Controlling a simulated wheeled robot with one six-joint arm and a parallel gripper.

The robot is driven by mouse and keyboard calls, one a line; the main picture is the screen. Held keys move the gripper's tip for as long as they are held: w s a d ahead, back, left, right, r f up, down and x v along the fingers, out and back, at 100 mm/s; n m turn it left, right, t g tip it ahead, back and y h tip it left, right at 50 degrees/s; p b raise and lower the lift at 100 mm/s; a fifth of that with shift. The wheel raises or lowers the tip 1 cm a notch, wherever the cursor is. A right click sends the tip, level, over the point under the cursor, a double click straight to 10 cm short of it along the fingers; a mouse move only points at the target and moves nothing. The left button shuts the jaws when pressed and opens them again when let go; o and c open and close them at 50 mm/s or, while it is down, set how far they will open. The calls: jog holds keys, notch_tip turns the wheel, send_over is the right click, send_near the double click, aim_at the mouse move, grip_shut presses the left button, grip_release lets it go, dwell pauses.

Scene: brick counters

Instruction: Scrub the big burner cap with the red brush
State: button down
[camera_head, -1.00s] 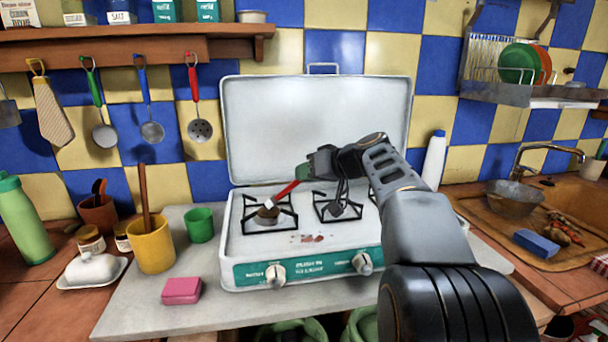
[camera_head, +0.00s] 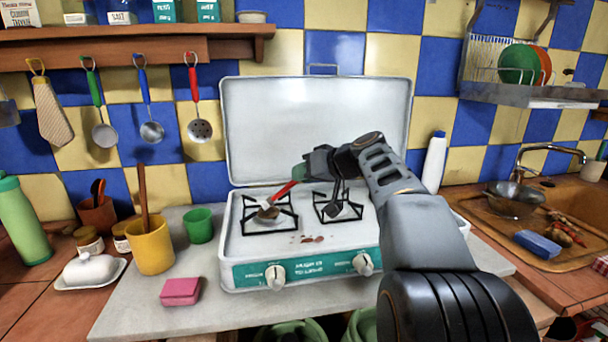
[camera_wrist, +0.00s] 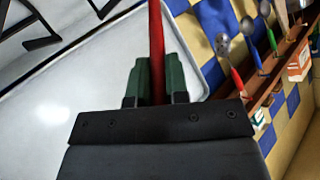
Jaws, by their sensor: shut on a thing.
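The red brush (camera_head: 285,190) is held in my gripper (camera_head: 303,173), tilted down to the left over the stove's left burner. Its head is at the big burner cap (camera_head: 265,215), inside the left black grate; I cannot tell whether they touch. In the wrist view the red handle (camera_wrist: 156,40) runs up between the green fingers of my gripper (camera_wrist: 153,80), which are shut on it. The brush head is out of the wrist view. The white stove (camera_head: 310,225) has its lid (camera_head: 315,130) raised behind it.
Brown stains (camera_head: 310,239) mark the stove top. A second grate (camera_head: 338,207) stands right of the left one. A green cup (camera_head: 199,225), yellow cup (camera_head: 152,247) and pink sponge (camera_head: 180,292) are left of the stove. A white bottle (camera_head: 434,160) stands behind my arm.

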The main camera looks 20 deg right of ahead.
jog(key=shift+s+d, duration=0.15)
jog(key=shift+d, duration=0.55)
jog(key=shift+a, duration=0.15)
jog(key=shift+a+b, duration=0.4)
jog(key=shift+a, duration=0.25)
jog(key=shift+d, duration=0.1)
jog(key=shift+d, duration=0.65)
jog(key=shift+a, duration=0.15)
jog(key=shift+a+b, duration=0.35)
jog(key=shift+a, duration=0.25)
jog(key=shift+d, duration=0.1)
